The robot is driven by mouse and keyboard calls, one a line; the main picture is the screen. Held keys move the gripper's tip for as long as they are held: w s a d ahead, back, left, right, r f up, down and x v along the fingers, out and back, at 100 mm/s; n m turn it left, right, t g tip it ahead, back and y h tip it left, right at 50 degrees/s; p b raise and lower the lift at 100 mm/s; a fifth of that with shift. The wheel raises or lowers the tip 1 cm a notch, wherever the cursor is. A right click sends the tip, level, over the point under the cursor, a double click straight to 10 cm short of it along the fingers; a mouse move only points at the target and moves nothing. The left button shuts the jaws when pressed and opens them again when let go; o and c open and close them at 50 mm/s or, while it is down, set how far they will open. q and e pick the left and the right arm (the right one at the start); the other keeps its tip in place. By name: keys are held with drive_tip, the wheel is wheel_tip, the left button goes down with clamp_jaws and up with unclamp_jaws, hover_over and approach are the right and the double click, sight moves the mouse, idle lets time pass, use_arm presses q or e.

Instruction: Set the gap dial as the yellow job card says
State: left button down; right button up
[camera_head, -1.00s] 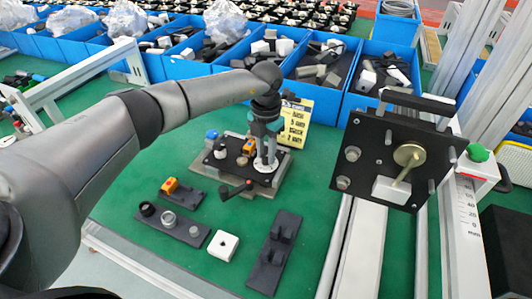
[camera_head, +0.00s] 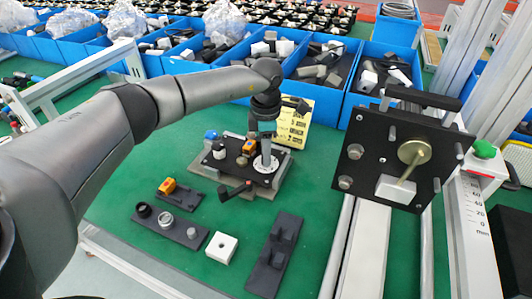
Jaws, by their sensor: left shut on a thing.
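The yellow job card (camera_head: 297,129) stands behind the fixture, partly hidden by my left arm; its small print is too blurred to read surely. The gap dial (camera_head: 264,181) is a pale disc with marks at the right end of the dark fixture plate, its top partly covered. My left gripper (camera_head: 265,158) points down over the dial and is shut on the grey dial knob (camera_head: 266,163) at its centre. The dial's pointer and setting are too small to tell. My right gripper is out of view.
The fixture (camera_head: 224,171) also carries an orange block, a blue-topped part and a black-handled lever. In front lie a dark tray with rings (camera_head: 172,226), a white block (camera_head: 221,247) and a black bracket (camera_head: 273,262). A black plate machine (camera_head: 363,134) stands right; blue bins line the back.

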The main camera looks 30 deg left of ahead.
use_arm(q)
drive_tip(key=shift+m, duration=0.5)
drive_tip(key=c, duration=0.6)
unclamp_jaws()
drive_tip(key=shift+c, duration=0.2)
wheel_tip(320, 180, up, 15)
drive_tip(key=p, duration=0.1)
drive_tip(key=shift+r, duration=0.15)
